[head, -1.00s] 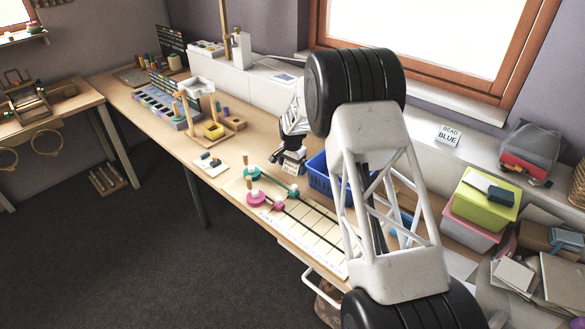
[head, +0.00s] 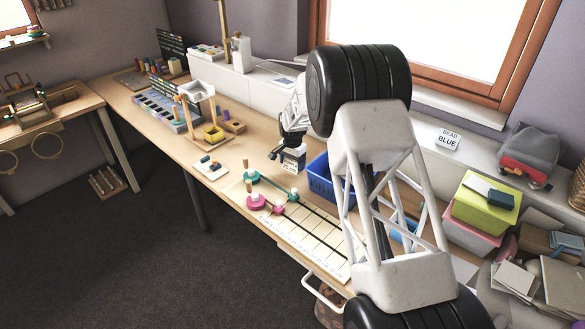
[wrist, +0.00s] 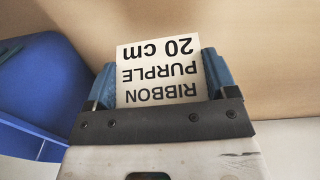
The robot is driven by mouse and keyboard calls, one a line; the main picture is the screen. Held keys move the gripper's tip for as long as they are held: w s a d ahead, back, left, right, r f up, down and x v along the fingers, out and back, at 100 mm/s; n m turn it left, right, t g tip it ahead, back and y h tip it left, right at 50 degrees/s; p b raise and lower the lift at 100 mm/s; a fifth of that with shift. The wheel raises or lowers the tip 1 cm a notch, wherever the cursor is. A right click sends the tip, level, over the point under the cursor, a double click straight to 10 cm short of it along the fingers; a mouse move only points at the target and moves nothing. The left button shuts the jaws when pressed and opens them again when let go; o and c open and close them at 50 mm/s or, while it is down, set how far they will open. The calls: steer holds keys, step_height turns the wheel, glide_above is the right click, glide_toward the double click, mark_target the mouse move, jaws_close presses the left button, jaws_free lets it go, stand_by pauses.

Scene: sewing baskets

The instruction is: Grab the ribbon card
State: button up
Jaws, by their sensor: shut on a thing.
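The ribbon card (wrist: 160,78) is white with black print reading "RIBBON PURPLE 20 cm", upside down in the wrist view. My gripper (wrist: 158,85) is shut on it, with a blue finger at each side edge of the card. In the head view the card (head: 293,161) hangs below my dark gripper (head: 284,152), which appears raised over the workbench, left of a blue bin. The card's lower part is hidden behind the gripper's dark bar in the wrist view.
The blue bin (head: 319,181) stands close to the right of the card in the head view. A strip board (head: 310,237) with pink and teal spools lies in front. A small card with pieces (head: 211,167) and a wooden stand (head: 197,88) are to the left.

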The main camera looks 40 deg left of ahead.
steer(key=shift+r, duration=3.5)
